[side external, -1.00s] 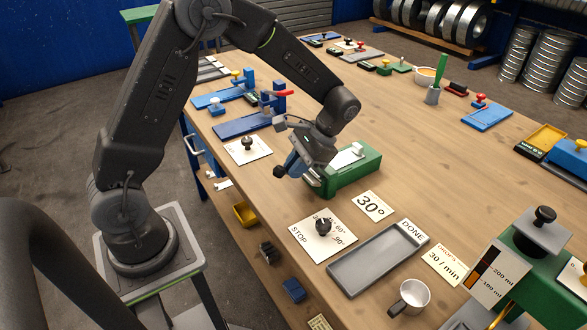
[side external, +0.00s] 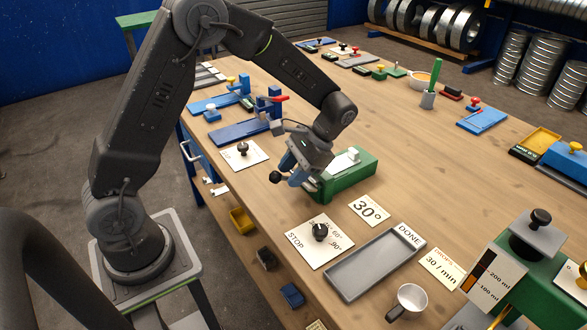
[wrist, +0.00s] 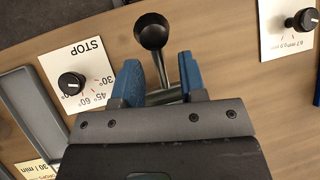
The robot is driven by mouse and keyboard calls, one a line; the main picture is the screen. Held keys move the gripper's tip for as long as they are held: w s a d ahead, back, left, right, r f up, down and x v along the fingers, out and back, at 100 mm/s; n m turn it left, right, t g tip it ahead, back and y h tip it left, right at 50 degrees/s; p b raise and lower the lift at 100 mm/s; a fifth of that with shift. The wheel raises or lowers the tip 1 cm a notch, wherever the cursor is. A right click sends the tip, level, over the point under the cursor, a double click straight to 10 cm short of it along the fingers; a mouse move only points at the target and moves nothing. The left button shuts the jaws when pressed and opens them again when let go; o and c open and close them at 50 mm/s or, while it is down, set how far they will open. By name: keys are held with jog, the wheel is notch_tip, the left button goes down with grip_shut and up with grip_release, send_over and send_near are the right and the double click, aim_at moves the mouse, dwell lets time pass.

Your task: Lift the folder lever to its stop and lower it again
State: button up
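The folder is a green block-shaped device (side external: 352,176) with a pale top, near the middle of the bench in the side view. Its lever ends in a black ball knob (side external: 275,177), low at the left by my gripper; the knob also shows in the wrist view (wrist: 152,30). My gripper (side external: 296,175) is down at the folder's left end. In the wrist view its blue fingers (wrist: 168,68) stand apart on either side of the lever's shaft, with a visible gap at the right finger. The knob sticks out beyond the fingertips. The shaft's lower end is partly hidden.
A white STOP dial card (side external: 318,243), a 30° card (side external: 368,210) and a grey DONE tray (side external: 374,263) lie in front of the folder. Another white knob card (side external: 243,155) lies to the left.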

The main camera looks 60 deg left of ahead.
jog(key=v, duration=1.3)
jog(key=shift+r, duration=0.4)
jog(key=shift+w+d, duration=0.1)
jog(key=shift+w, duration=0.05)
jog(key=s+r+t+h, duration=0.1)
jog(key=s+r+t, duration=0.55)
jog(key=s, duration=0.55)
jog(key=s+d+f+t+h, duration=0.1)
jog(key=s+t, duration=0.5)
jog(key=s, duration=0.4)
jog(key=shift+d+f+n, duration=0.3)
jog(key=shift+d+f, duration=0.05)
jog(key=shift+d, duration=0.05)
